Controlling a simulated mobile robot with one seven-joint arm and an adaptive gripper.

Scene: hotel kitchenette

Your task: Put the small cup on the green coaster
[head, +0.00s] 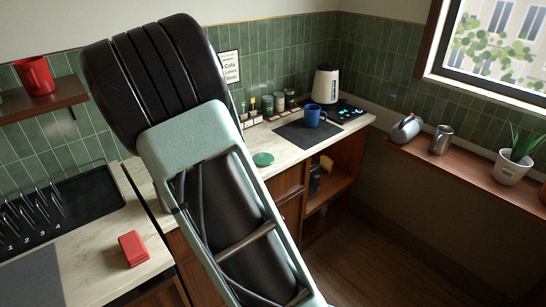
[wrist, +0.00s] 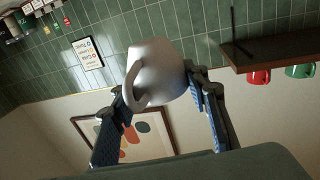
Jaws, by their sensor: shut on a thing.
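The small cup (wrist: 158,70) is pale grey-silver with a loop handle and shows in the wrist view, held between the blue-padded fingers of my gripper (wrist: 155,84). My gripper is shut on it. The cup is in the air, with wall tiles behind it. The green coaster (head: 263,159) lies on the pale counter in the head view, just right of my arm. My arm hides the gripper and the cup in the head view, so their distance from the coaster cannot be told.
A blue mug (head: 312,117) stands on a dark mat (head: 290,133), with a kettle (head: 326,84) behind. Small jars (head: 279,101) line the wall. A red block (head: 132,248) and a black rack (head: 75,196) are at left.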

